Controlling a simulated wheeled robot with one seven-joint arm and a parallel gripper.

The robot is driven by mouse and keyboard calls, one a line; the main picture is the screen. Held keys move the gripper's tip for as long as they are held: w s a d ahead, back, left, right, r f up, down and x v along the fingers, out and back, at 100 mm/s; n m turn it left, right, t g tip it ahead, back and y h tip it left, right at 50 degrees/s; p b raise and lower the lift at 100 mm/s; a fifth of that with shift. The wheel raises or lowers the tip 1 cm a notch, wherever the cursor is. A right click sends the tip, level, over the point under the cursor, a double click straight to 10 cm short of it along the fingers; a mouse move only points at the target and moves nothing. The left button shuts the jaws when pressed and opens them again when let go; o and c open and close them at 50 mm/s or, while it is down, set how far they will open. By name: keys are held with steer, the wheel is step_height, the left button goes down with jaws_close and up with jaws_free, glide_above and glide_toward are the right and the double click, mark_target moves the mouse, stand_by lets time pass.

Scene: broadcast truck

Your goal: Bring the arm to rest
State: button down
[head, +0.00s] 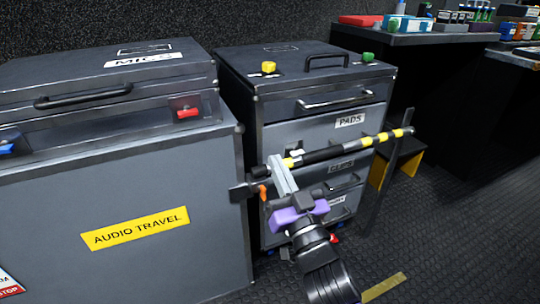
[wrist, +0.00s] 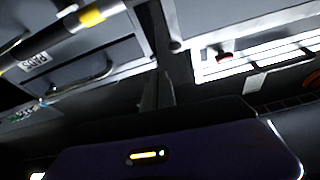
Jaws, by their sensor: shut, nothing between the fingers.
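My gripper (head: 279,167) shows in the middle of the head view, reaching up and away from the lower edge, with a purple body and pale grey fingers. It is shut and empty. In the wrist view the closed dark fingers (wrist: 158,85) stand above the purple body at the bottom. In the head view the fingers overlap the left part of a black and yellow striped pole (head: 345,148). The pole also crosses the upper left of the wrist view (wrist: 92,17), apart from the fingertips there. Whether any part of my arm touches it, I cannot tell.
The pole spans in front of a drawer cabinet (head: 292,116), near a dark upright post (head: 388,165). A large grey case (head: 60,215) labelled AUDIO TRAVEL stands at left. A dark counter (head: 400,39) with small items is at back right. The floor (head: 470,220) at right is open.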

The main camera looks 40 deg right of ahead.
steer(key=shift+s+a+f, duration=0.15)
steer(key=shift+s, duration=0.45)
steer(key=s+a+f+n+g+y, duration=0.15)
steer(key=s+a+f, duration=0.3)
steer(key=s, duration=0.65)
steer(key=s+a+f+n+g+y, duration=0.1)
steer(key=s+a+f+g+y, duration=0.35)
steer(key=s, duration=0.75)
steer(key=s+a+f+n, duration=0.2)
steer(key=s+f, duration=0.5)
steer(key=s, duration=0.4)
step_height(320, 180, up, 35)
steer(key=p, duration=3.4)
steer(key=shift+w+f+p, duration=0.15)
steer(key=shift+w+p, duration=0.15)
steer(key=shift+p, duration=0.05)
